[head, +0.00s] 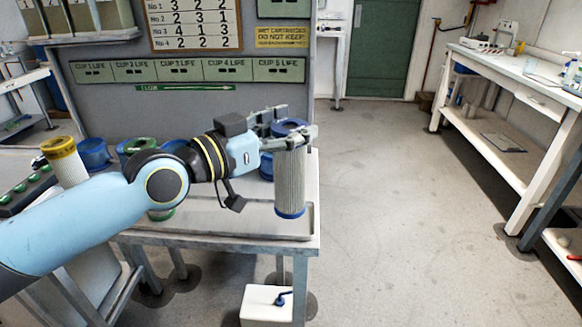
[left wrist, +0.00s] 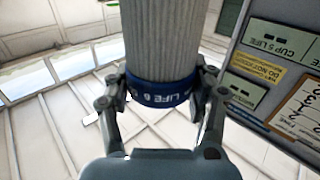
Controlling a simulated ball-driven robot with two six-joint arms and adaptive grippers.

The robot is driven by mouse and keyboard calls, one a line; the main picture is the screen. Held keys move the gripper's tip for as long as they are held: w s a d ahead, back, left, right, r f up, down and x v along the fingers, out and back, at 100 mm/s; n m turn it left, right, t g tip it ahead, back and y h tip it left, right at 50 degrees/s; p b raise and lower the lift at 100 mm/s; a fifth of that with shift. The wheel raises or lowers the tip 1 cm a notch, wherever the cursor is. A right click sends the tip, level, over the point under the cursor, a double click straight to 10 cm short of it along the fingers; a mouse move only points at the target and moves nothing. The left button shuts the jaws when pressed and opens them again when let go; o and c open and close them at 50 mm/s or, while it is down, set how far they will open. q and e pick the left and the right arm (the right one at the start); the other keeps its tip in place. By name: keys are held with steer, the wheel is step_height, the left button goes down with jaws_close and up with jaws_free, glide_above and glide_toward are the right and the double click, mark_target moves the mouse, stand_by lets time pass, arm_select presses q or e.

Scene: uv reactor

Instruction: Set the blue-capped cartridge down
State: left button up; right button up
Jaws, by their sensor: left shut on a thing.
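The blue-capped cartridge (head: 290,180) is a pale ribbed cylinder with a blue cap on top and a blue ring at the bottom. My left gripper (head: 290,134) is shut on it at the cap and holds it upright near the table's right end. In the left wrist view, the fingers (left wrist: 160,95) press on both sides of the blue cap band, and the ribbed body (left wrist: 160,40) runs away from them. I cannot tell whether its bottom touches the tray (head: 240,222) or hangs over it. My right gripper is not in view.
A yellow-capped cartridge (head: 64,162) stands at the left by a dark rack (head: 28,190). Blue cups (head: 94,153) and a green one stand along the back, partly behind my arm. A panel (head: 190,70) rises behind. Open floor lies right of the table; a white box (head: 265,304) sits below.

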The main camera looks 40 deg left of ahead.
arm_select(q)
steer(key=shift+w+a+f+b, duration=0.45)
steer(key=shift+w+f, duration=0.1)
steer(key=shift+w, duration=0.1)
steer(key=shift+w+a+f+b, duration=0.4)
steer(key=shift+w+f, duration=0.1)
steer(key=shift+w, duration=0.1)
step_height(320, 180, down, 4)
steer(key=b, duration=0.3)
steer(key=shift+r, duration=0.15)
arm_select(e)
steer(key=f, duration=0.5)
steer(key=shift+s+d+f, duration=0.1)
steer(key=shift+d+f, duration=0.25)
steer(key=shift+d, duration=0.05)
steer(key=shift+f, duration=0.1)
arm_select(q)
steer(key=o, duration=1.6)
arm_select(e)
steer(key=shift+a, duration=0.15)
arm_select(q)
steer(key=shift+o, duration=0.2)
